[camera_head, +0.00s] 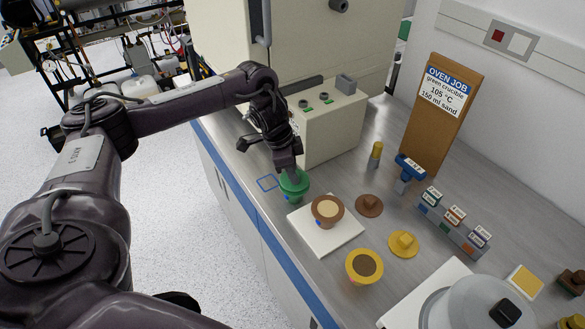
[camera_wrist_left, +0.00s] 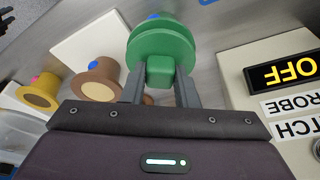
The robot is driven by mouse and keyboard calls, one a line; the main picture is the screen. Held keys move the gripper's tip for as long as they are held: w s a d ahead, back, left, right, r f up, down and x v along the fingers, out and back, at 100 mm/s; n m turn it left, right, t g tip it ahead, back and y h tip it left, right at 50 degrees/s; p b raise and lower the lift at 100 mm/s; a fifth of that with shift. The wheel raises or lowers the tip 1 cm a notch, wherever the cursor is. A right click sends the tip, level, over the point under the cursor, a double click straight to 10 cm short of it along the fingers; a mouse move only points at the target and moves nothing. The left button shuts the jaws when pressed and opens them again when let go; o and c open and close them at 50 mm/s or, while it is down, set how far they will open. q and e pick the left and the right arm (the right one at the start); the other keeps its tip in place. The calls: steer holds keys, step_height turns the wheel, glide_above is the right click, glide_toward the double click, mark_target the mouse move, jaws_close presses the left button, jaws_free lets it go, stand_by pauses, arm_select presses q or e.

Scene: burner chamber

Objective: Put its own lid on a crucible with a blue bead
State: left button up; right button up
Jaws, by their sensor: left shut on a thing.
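My left gripper (camera_head: 289,168) is shut on the knob of the green lid (camera_wrist_left: 165,48). The lid is at the top of the green crucible (camera_head: 294,188); I cannot tell if it is fully seated. A blue bead (camera_head: 287,198) shows on the green crucible's side. The brown crucible (camera_head: 327,210) stands uncovered on a white tile (camera_head: 345,241), with light contents and a blue bead (camera_head: 318,223). The brown lid (camera_head: 369,204) lies on the bench beside the tile. The yellow crucible (camera_head: 364,268) is uncovered with dark contents; its pink bead (camera_wrist_left: 36,78) shows in the left wrist view. The yellow lid (camera_head: 403,242) lies near it.
A beige control box (camera_head: 330,125) stands close behind my left gripper. A brown sign board (camera_head: 440,120), a yellow-capped vial (camera_head: 375,154), a blue-topped object (camera_head: 408,170) and a rack of labelled blocks (camera_head: 452,222) stand to the right. A blue square outline (camera_head: 267,183) is empty.

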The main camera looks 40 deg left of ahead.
arm_select(q)
steer(key=shift+f+b, duration=0.35)
steer(key=shift+f, duration=0.4)
steer(key=o, duration=1.1)
steer(key=shift+c, duration=0.2)
steer(key=shift+r, duration=0.15)
steer(key=shift+a+r, duration=0.1)
steer(key=shift+r, duration=0.25)
steer(key=v, duration=0.6)
steer(key=shift+b, duration=0.35)
steer(key=shift+s+a+r, duration=0.1)
steer(key=shift+s+r, duration=0.05)
steer(key=shift+r, duration=0.3)
steer(key=shift+f, duration=0.1)
